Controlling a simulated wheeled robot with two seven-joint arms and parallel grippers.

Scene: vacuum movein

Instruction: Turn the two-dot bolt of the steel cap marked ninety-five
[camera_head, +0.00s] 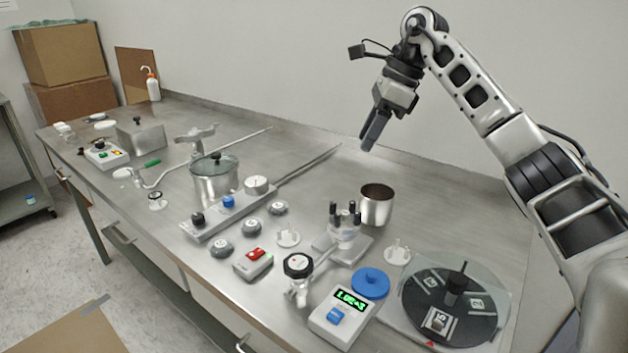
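Several small round grey caps with labels stand on the steel bench: one near the front (221,247), one in the middle (251,226) and one farther back (278,208). Their markings are too small to read, so I cannot tell which is marked ninety-five, and I cannot make out a two-dot bolt. My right gripper (372,131) hangs in the air above the back of the bench, pointing down, well clear of everything. Its fingers overlap in this view, so their gap cannot be judged. My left gripper is not in view.
A round black plate (412,313) with a central post lies at the front right. Near it are a blue disc (370,283), a meter with a green display (343,316), a black-knobbed valve (298,267) and a steel cup (376,206). A lidded pot (213,184) stands farther left.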

